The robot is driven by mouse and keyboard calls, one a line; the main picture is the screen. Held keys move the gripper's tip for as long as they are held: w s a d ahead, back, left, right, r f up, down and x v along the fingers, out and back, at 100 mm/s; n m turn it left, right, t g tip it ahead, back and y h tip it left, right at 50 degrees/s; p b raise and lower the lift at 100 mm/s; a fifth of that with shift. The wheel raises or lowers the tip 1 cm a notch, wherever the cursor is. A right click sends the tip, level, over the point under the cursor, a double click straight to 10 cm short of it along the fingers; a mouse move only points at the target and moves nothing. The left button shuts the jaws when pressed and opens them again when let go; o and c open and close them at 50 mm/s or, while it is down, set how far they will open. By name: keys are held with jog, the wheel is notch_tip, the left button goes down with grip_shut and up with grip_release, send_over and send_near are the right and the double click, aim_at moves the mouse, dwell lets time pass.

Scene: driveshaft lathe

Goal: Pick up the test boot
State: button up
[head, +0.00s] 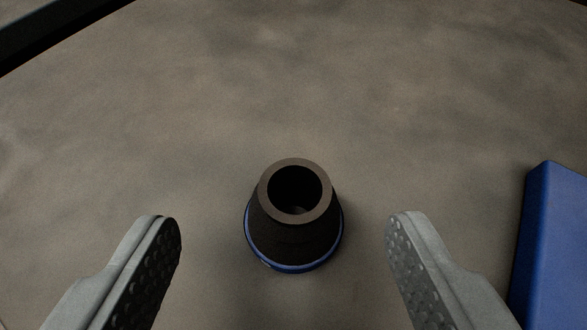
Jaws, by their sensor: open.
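The test boot (294,235) is a dark, hollow cone with a round opening at its top and a blue ring around its base. It stands upright on the grey-brown surface, near the middle of the head view. My gripper (274,230) is open. One grey finger with a dimpled dark pad is to the left of the boot and the other to the right. There is a clear gap on each side, and neither finger appears to touch it. Nothing is held.
A blue block-like object (557,245) lies at the right edge, beyond the right finger. A dark edge or rail (50,28) crosses the top left corner. The surface (300,90) behind the boot is clear.

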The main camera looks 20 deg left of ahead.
aim_at(294, 175)
jog(key=shift+d+x, duration=0.15)
jog(key=shift+x, duration=1.15)
jog(key=shift+d+x, duration=0.1)
jog(key=shift+x, duration=1.25)
jog(key=c, duration=1.1)
jog(key=shift+r, duration=0.1)
